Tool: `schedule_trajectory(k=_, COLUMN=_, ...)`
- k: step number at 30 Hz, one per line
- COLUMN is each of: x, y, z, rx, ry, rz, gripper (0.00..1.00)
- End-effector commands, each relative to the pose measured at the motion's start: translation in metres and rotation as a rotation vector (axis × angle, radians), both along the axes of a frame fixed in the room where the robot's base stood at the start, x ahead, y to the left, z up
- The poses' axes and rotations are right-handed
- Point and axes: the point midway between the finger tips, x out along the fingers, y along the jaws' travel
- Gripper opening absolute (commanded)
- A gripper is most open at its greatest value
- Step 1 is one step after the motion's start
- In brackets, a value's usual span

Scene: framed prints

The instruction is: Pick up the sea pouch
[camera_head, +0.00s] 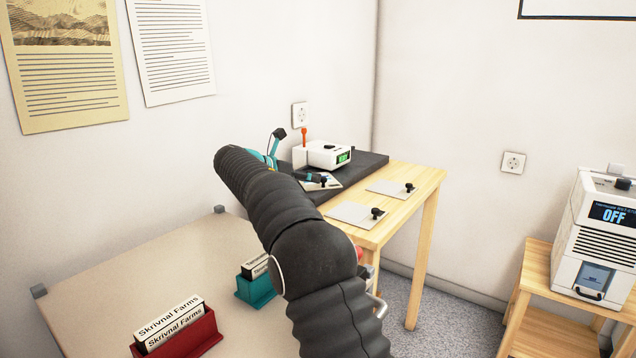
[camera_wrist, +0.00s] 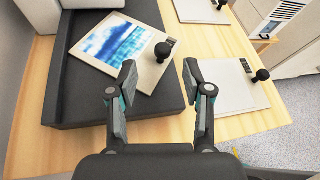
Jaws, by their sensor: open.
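The sea pouch (camera_wrist: 122,50) is a flat, pale panel with a blue-and-white sea picture, a small dark label and a round black knob (camera_wrist: 163,50). It lies on a dark slab at upper left in the wrist view. In the head view, part of the sea pouch (camera_head: 328,185) shows beside my arm. My gripper (camera_wrist: 160,82) is open and empty, its two fingers spread. In the head view my arm hides much of the gripper.
Two pale panels with black knobs, a nearer one (camera_head: 355,214) and a farther one (camera_head: 385,189), lie on the wooden table (camera_head: 424,184). A white device (camera_head: 322,153) stands on the dark slab (camera_head: 370,161). A red holder (camera_head: 205,334) and a teal holder (camera_head: 256,290) stand on the beige table.

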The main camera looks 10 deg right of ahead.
Motion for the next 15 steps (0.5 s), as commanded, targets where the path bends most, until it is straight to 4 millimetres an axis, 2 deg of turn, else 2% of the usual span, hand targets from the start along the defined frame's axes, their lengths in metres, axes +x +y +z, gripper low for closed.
schedule_trajectory(k=12, x=0.020, y=-0.040, z=-0.017, rx=0.000, ry=0.002, rz=-0.002, gripper=0.50)
schedule_trajectory(k=15, x=0.022, y=-0.043, z=-0.018, rx=0.000, ry=0.001, rz=0.000, gripper=0.50)
